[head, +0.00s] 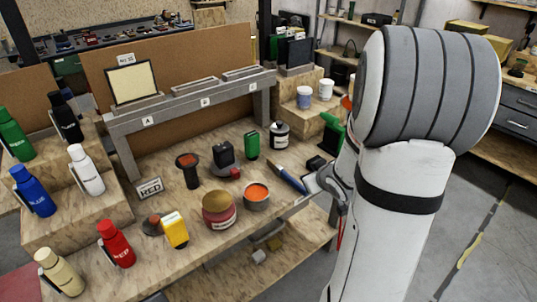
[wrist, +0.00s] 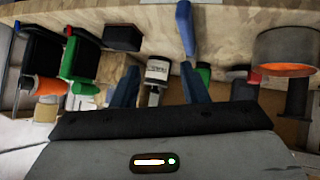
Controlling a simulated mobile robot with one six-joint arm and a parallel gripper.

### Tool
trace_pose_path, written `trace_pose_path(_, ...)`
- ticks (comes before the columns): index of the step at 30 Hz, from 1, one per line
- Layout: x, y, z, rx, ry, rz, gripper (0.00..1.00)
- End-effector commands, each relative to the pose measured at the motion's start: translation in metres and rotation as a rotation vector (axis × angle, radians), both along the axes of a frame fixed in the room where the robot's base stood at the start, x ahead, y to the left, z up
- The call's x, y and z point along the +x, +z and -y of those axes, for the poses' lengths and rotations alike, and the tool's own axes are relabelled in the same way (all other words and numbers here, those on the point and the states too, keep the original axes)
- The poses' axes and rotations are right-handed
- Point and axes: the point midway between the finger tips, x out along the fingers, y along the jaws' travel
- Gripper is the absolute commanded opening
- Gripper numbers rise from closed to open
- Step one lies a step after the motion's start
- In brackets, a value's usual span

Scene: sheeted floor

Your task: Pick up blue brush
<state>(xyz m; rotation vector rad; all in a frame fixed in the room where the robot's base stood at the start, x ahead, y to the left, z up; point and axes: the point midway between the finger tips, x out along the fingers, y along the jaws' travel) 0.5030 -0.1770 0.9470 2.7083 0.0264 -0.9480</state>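The blue brush (head: 287,178) lies on the wooden bench near its right edge, beside a grey can with orange contents. In the wrist view the brush (wrist: 185,28) shows near the top, its blue handle beyond the right fingertip. My gripper (head: 322,184) is at the bench's right edge, just right of the brush in the head view; the arm partly hides it. In the wrist view my gripper (wrist: 160,75) has its two dark blue fingers spread apart. No object is visibly gripped.
The grey can (head: 257,195) stands left of the brush. A dark jar with a white label (head: 279,135) stands behind it, and a green object (head: 334,133) is near the arm. Several bottles, including a blue one (head: 33,191), stand on steps at left.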

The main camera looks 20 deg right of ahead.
Motion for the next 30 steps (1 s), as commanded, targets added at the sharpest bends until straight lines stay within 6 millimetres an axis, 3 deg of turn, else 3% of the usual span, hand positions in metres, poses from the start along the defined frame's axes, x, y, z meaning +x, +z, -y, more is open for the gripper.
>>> trace_pose_path(1, 0.0, -0.017, 0.006, 0.042, 0.038, 0.027, 0.4)
trace_pose_path(4, -0.002, -0.034, 0.006, 0.126, 0.125, 0.098, 0.4)
trace_pose_path(14, -0.014, -0.052, -0.003, 0.305, 0.262, 0.223, 0.4)
trace_pose_path(23, 0.013, -0.061, -0.014, 0.311, 0.272, 0.228, 0.4)
trace_pose_path(30, 0.046, -0.071, -0.024, 0.31, 0.274, 0.228, 0.4)
